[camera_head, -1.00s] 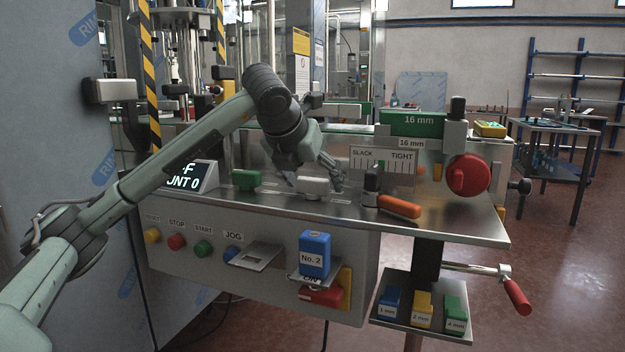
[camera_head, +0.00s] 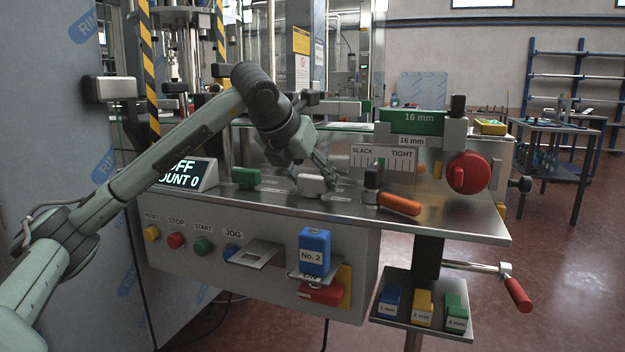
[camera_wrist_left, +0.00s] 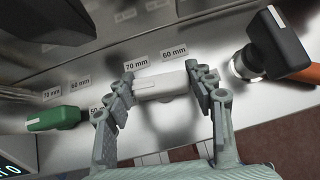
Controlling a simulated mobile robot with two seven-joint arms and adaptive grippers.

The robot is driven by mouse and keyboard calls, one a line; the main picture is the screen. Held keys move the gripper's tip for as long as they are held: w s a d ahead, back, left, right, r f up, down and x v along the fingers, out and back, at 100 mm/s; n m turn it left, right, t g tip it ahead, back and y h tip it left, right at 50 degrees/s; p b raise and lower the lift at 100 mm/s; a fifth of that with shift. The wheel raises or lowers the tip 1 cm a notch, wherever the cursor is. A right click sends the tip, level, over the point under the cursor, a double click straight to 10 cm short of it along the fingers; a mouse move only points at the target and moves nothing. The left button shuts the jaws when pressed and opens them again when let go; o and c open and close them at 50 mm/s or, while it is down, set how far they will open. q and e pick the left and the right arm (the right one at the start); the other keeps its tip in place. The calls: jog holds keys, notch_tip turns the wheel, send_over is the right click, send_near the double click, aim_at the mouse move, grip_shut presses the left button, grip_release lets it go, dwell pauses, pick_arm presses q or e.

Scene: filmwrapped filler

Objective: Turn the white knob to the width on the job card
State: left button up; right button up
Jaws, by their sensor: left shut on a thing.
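The white knob (camera_head: 311,184) stands on the steel deck of the machine. In the left wrist view, the white knob (camera_wrist_left: 162,84) is a bar with a thin line on its left part. My left gripper (camera_wrist_left: 160,73) is shut on it, with a finger at each end. In the head view my left gripper (camera_head: 323,174) is at the knob and partly overlaps its right side. Beside the knob are a 70 mm label (camera_wrist_left: 136,63) and a 60 mm label (camera_wrist_left: 174,52). I cannot make out a job card. My right gripper is not in view.
A green knob (camera_head: 245,178) stands left of the white one. Right of it are a black clamp (camera_head: 372,178) with an orange handle (camera_head: 399,204) and the SLACK–TIGHT gauge (camera_head: 402,166). The display (camera_head: 188,174) reads OFF, COUNT 0. A blue No. 2 block (camera_head: 314,252) sits in front.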

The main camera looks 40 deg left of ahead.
pick_arm(q)
jog(key=shift+a+f+m, duration=0.1)
jog(key=shift+m, duration=0.2)
jog(key=shift+m+h, duration=0.4)
jog(key=shift+h, duration=0.1)
jog(key=shift+m+h, duration=0.4)
jog(key=shift+m, duration=0.1)
jog(key=shift+m+h, duration=0.7)
jog(key=shift+m, duration=0.2)
jog(key=m+h+p, duration=0.1)
jog(key=m, duration=0.1)
jog(key=m+g+h+p, duration=0.2)
jog(key=m+p, duration=0.1)
jog(key=shift+r+m+h, duration=0.25)
jog(key=shift+m+h, duration=0.05)
jog(key=shift+h, duration=0.1)
jog(key=shift+f+m+g, duration=0.15)
jog(key=shift+m+g, duration=0.25)
jog(key=shift+m, duration=0.1)
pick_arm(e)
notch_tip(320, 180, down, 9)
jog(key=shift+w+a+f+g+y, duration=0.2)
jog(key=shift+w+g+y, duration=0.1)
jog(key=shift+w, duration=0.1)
